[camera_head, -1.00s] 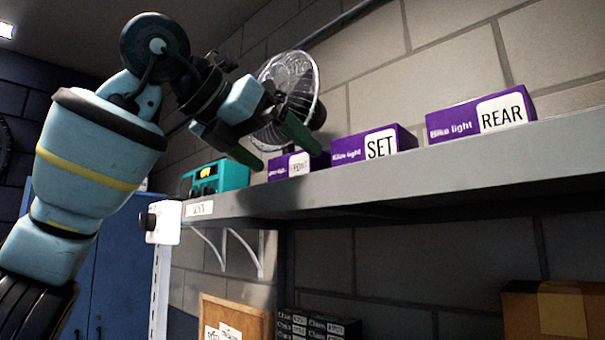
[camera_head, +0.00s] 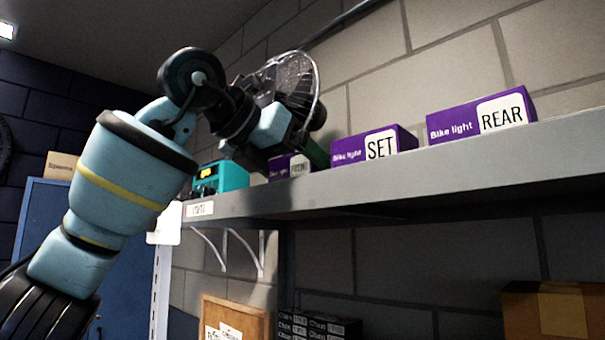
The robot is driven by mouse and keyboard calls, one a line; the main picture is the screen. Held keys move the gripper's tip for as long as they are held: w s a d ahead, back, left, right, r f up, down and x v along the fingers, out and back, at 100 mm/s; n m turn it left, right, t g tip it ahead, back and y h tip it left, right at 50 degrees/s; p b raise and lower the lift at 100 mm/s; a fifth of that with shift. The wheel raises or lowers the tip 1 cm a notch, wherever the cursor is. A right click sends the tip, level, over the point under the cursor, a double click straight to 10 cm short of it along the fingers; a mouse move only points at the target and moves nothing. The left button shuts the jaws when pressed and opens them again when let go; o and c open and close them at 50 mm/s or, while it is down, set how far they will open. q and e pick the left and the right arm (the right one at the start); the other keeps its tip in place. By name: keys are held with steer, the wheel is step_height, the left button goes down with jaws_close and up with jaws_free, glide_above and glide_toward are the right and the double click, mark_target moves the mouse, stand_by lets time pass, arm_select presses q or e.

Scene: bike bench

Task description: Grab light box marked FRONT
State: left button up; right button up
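The purple light box marked FRONT (camera_head: 290,166) sits on the grey shelf (camera_head: 400,185), the leftmost of a row of purple boxes. My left gripper (camera_head: 290,157) is down at this box from above and behind. One green finger shows just right of the box. The other finger is hidden behind the hand, so I cannot tell whether the fingers are closed on it. My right gripper is not in view.
Boxes marked SET (camera_head: 366,147) and REAR (camera_head: 480,117) stand to the right on the shelf. A teal device (camera_head: 222,176) stands left of the FRONT box. A brick wall backs the shelf.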

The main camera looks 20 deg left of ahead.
arm_select(q)
steer(key=shift+r, duration=0.1)
steer(key=shift+s+r, duration=0.15)
steer(key=shift+r, duration=1.65)
steer(key=s+a, duration=0.3)
steer(key=s, duration=0.1)
steer(key=s+a, duration=0.3)
steer(key=s, duration=0.1)
steer(key=s+a+r, duration=0.1)
steer(key=s+a, duration=0.2)
steer(key=s, duration=0.2)
steer(key=shift+r, duration=0.1)
